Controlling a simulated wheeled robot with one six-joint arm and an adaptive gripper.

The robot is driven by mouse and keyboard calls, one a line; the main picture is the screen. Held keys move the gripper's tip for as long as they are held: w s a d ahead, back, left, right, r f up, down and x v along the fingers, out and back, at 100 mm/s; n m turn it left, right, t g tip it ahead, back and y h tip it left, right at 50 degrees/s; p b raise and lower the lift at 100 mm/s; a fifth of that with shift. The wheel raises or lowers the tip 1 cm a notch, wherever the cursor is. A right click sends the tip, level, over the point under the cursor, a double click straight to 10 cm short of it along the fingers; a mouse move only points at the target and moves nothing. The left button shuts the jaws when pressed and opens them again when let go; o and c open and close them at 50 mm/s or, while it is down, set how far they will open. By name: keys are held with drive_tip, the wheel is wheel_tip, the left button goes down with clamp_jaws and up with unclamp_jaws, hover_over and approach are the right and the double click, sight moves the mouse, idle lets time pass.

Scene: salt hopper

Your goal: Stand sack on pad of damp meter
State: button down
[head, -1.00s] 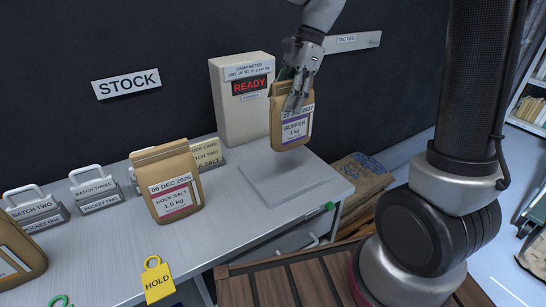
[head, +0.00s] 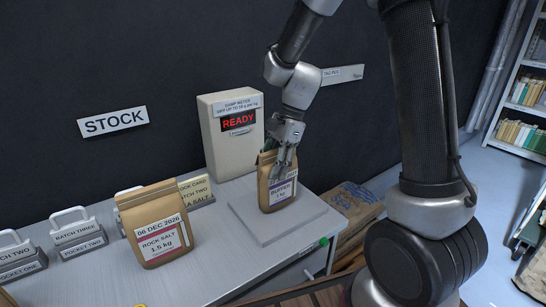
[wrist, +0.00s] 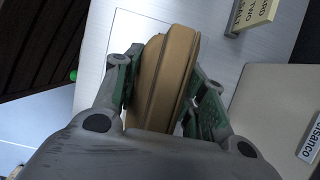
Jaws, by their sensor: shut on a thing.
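The brown paper sack (head: 279,195) has a white and purple label reading BUFFER 1 kg. It is upright over the middle of the pale square pad (head: 258,223) of the damp meter (head: 228,140), whose display reads READY. The sack's bottom looks at or very near the pad; I cannot tell for sure that it touches. My gripper (head: 281,158) comes from above and is shut on the sack's top. In the wrist view, the two green-lined fingers press the sack (wrist: 165,75) from both sides, with the pad (wrist: 125,35) behind it.
A rock salt sack (head: 156,228) stands on the bench left of the pad.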

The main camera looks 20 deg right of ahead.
drive_tip(key=c, duration=0.8)
unclamp_jaws()
drive_tip(key=v, duration=1.2)
drive_tip(key=shift+d+r, duration=0.1)
drive_tip(key=shift+r, duration=0.05)
drive_tip(key=s+d+r+n+t+h, duration=0.1)
drive_tip(key=s+d+n+t, duration=0.1)
drive_tip(key=s+d+n, duration=0.2)
drive_tip(key=s+d+r+n+t+h, duration=0.1)
drive_tip(key=s+d+n, duration=0.3)
drive_tip(key=s, duration=0.6)
drive_tip(key=s+d+r+n+t+h, duration=0.2)
drive_tip(key=s+d+n, duration=0.2)
drive_tip(key=s+n, duration=0.2)
drive_tip(key=shift+s+d+t, duration=0.3)
drive_tip(key=shift+s+t, duration=0.1)
drive_tip(key=shift+s, duration=0.2)
